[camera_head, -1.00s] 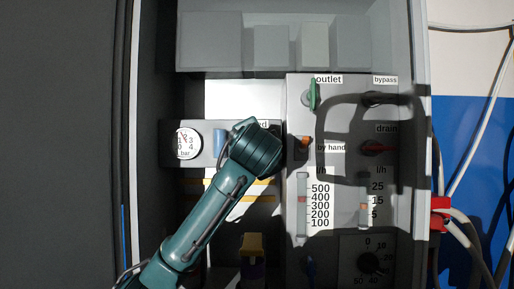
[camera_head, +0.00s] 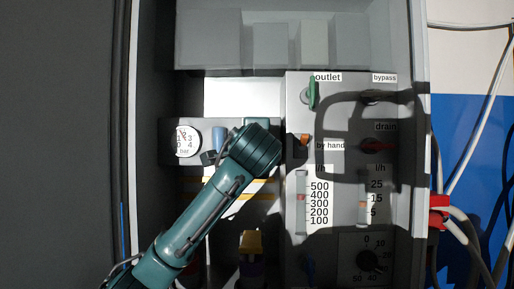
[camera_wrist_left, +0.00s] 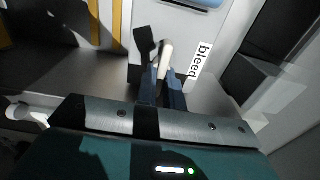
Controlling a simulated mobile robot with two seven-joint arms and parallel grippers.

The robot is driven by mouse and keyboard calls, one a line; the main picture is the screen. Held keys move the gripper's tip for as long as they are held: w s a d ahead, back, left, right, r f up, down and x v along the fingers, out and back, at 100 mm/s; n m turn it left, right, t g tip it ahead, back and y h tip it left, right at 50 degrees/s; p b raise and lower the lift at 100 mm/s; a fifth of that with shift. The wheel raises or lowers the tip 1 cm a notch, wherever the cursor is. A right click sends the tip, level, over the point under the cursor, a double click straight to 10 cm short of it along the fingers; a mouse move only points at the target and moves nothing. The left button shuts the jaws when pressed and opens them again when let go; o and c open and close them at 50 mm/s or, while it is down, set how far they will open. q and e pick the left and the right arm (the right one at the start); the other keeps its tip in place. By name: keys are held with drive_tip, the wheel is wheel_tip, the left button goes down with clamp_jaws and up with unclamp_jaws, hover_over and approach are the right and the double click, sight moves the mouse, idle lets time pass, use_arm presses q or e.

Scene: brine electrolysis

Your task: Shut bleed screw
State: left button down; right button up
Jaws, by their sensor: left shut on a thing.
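The bleed screw (camera_wrist_left: 165,54) shows in the left wrist view as a pale, slim handle beside the "bleed" label (camera_wrist_left: 200,61). My left gripper (camera_wrist_left: 162,76) has its blue fingers on either side of the handle's near end and is shut on it. A dark block (camera_wrist_left: 145,45) sits just left of the handle. In the head view my left arm's teal wrist covers the screw and its label. My right gripper is in neither view.
A pressure gauge (camera_head: 187,141) and a blue cylinder (camera_head: 219,140) are left of my wrist. A yellow-capped part (camera_head: 251,243) is below.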

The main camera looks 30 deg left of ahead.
use_arm(q)
drive_tip(key=c, duration=1.5)
unclamp_jaws()
